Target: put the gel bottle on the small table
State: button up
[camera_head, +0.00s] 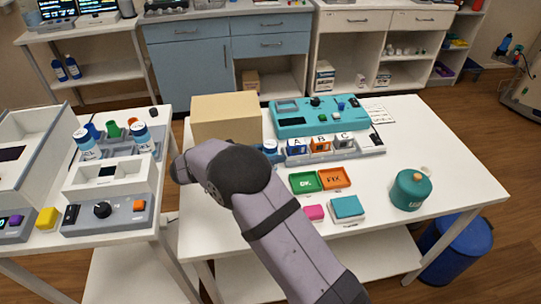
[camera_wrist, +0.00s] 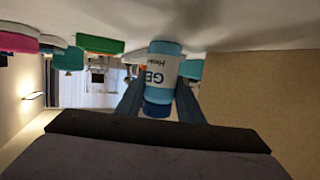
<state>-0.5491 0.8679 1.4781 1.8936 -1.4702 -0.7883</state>
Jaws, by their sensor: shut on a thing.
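The gel bottle (camera_wrist: 160,75) is blue with a white label whose visible letters read "GE". In the wrist view it sits between the two dark blue fingers of my gripper (camera_wrist: 159,96), which is shut on it. A narrower white table (camera_head: 150,226) stands at the left.
A cardboard box (camera_head: 225,112) stands behind my arm, near a teal device (camera_head: 315,115) and a rack marked A, B, C. Green (camera_head: 304,182) and orange (camera_head: 335,178) trays and a teal pot (camera_head: 411,190) lie to the right. Machines and two similar bottles crowd the left table.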

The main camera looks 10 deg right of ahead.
jog(key=shift+r, duration=0.1)
notch_tip(320, 180, up, 10)
jog(key=shift+f, duration=0.1)
notch_tip(320, 180, up, 14)
jog(key=p, duration=1.3)
jog(key=shift+p, duration=0.4)
notch_tip(320, 180, down, 14)
jog(key=b, duration=0.8)
jog(key=shift+f+p, duration=0.6)
jog(key=shift+f, duration=4.25)
jog(key=shift+f, duration=0.2)
